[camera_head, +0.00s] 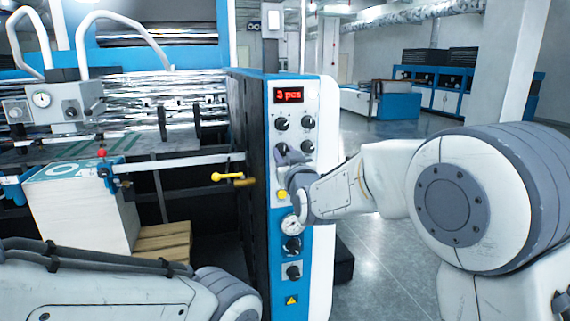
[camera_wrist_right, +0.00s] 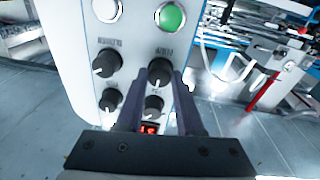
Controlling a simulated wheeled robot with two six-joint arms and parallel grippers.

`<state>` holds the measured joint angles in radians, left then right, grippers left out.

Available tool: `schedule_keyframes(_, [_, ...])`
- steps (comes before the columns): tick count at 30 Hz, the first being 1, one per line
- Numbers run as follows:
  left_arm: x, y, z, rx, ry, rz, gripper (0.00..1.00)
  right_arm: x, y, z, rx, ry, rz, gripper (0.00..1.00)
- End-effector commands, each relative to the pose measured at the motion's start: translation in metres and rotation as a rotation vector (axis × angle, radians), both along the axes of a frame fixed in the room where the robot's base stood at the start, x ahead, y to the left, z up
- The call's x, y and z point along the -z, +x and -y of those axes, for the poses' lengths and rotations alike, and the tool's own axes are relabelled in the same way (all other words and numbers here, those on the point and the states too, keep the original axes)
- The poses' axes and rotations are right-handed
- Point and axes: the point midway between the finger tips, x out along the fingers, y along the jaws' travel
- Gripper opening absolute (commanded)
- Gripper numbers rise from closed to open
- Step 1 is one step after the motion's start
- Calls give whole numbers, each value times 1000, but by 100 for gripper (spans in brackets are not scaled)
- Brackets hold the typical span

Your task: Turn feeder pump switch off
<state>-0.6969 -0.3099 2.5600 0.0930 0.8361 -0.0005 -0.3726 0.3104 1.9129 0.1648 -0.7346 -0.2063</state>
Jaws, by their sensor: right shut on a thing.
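The control panel (camera_head: 320,180) is a white and blue upright face with several black rotary knobs; its labels are too small to read, so I cannot tell by name which is the feeder pump switch. My right gripper (camera_head: 282,152) reaches the panel from the right, at the left knob of the second row. In the right wrist view, where the panel appears upside down, my right gripper (camera_wrist_right: 158,75) has its two dark fingers on either side of this black knob (camera_wrist_right: 158,67), shut on it. My left gripper is out of view; only my left arm shows at the lower left.
A red display (camera_head: 288,95) reading "3 pcs" sits above the knobs. A neighbouring knob (camera_wrist_right: 106,64) and a green button (camera_wrist_right: 171,17) are close to the fingers. A yellow-handled lever (camera_head: 228,177) stands left of the panel. Open floor lies to the right.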

Motion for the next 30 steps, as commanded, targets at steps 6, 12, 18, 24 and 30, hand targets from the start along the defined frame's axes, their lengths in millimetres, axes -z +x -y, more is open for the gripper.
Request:
schedule_keyframes(6, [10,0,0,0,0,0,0,2,0,0,-1,-70,20,0])
schedule_keyframes(12, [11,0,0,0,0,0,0,1,0,0,-1,-94,29,0])
schedule_keyframes(18, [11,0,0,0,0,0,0,1,0,0,-1,-97,30,0])
schedule_keyframes(24, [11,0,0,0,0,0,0,0,0,0,-1,-96,29,51])
schedule_keyframes(30, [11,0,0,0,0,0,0,0,0,0,-1,-95,30,66])
